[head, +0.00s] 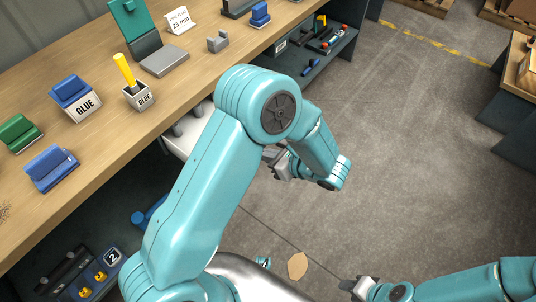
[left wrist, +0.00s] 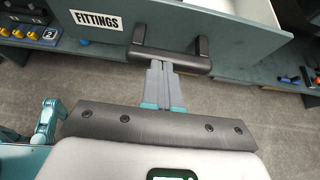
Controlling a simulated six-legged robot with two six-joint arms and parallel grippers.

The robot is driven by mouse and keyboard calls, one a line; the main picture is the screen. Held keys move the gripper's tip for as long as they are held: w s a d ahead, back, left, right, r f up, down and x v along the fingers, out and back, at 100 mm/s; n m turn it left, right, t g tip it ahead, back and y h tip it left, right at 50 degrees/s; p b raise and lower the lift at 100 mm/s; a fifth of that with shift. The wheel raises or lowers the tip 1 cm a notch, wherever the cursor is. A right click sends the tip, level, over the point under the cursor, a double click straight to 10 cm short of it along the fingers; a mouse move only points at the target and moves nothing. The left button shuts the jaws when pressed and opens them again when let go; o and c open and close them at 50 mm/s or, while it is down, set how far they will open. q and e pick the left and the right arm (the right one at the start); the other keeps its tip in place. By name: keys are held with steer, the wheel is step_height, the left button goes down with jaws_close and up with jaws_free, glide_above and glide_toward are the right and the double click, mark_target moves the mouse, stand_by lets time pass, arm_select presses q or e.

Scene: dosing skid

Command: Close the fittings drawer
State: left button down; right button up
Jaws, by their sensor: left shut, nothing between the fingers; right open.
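The fittings drawer (left wrist: 235,38) shows in the left wrist view as a dark teal front with a white FITTINGS label and a dark bar handle (left wrist: 190,63). In the head view the drawer's pale interior (head: 177,148) sticks out below the bench top, with grey parts inside; my left arm hides much of it. My left gripper (left wrist: 163,66) is shut and empty, its fingertips at the handle bar; I cannot tell whether they touch. It also shows small in the head view (head: 276,163). My right gripper (head: 352,285) is open, low over the floor, away from the drawer.
Open floor (head: 400,150) lies to the right, with another bench at the far right.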

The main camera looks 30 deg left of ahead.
arm_select(q)
steer(key=a+b, duration=0.1)
steer(key=a, duration=0.4)
steer(key=w+a+b, duration=0.1)
steer(key=a, duration=0.5)
steer(key=a+b, duration=0.1)
steer(key=a, duration=0.5)
steer(key=shift+w, duration=0.2)
arm_select(e)
step_height(320, 180, down, 3)
steer(key=shift+r, duration=0.1)
arm_select(q)
steer(key=shift+d, duration=0.1)
steer(key=shift+d, duration=0.2)
steer(key=d, duration=0.3)
steer(key=shift+s+d, duration=0.15)
steer(key=shift+d, duration=0.05)
steer(key=v, duration=1)
arm_select(e)
steer(key=shift+s+d, duration=0.45)
steer(key=shift+d, duration=0.4)
